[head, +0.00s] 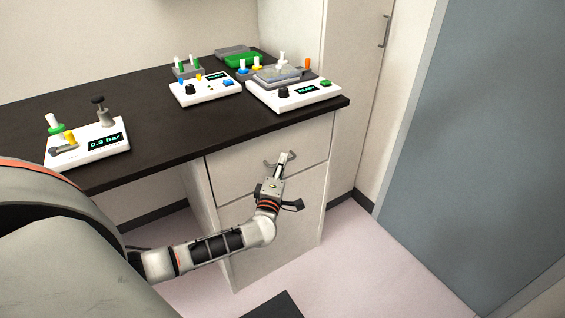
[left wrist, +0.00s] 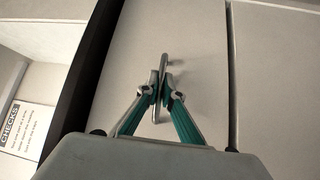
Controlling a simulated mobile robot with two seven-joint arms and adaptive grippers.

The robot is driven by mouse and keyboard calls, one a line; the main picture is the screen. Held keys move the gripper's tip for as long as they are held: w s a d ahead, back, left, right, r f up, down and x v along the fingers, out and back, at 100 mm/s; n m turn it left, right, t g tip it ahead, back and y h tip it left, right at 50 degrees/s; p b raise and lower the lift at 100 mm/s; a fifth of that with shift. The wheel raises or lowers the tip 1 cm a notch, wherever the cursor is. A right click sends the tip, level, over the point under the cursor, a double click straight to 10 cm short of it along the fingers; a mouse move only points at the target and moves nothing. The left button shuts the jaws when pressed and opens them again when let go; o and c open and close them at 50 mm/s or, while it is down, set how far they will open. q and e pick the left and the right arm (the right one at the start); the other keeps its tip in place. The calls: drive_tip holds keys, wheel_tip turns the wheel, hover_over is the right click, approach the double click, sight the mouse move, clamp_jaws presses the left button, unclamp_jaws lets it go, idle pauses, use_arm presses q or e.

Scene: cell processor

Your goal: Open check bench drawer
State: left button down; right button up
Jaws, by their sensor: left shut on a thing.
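The check bench drawer (head: 232,169) is the top front under the dark benchtop, and it looks closed, flush with the cabinet. Its metal bar handle (head: 268,163) is on the front. My left gripper (head: 283,164) reaches the handle from the front. In the left wrist view the teal fingers of my left gripper (left wrist: 164,92) are shut on the handle (left wrist: 165,62), one finger on each side. The drawer front (left wrist: 200,60) fills the middle of that view. My right gripper is not in view.
The dark benchtop (head: 160,135) carries a pressure device (head: 88,141) and two white control units (head: 206,88) and (head: 293,94). A lower cabinet front (head: 250,245) is below the drawer. A blue-grey panel (head: 480,140) stands at right, with open floor (head: 360,260) before it.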

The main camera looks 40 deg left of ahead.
use_arm(q)
drive_tip(key=s+d+p, duration=0.1)
drive_tip(key=s+d, duration=0.4)
drive_tip(key=d, duration=0.8)
drive_tip(key=s+d+p, duration=0.2)
drive_tip(key=s+d, duration=0.4)
drive_tip(key=d, duration=0.7)
drive_tip(key=shift+d, duration=0.4)
drive_tip(key=shift+s, duration=0.1)
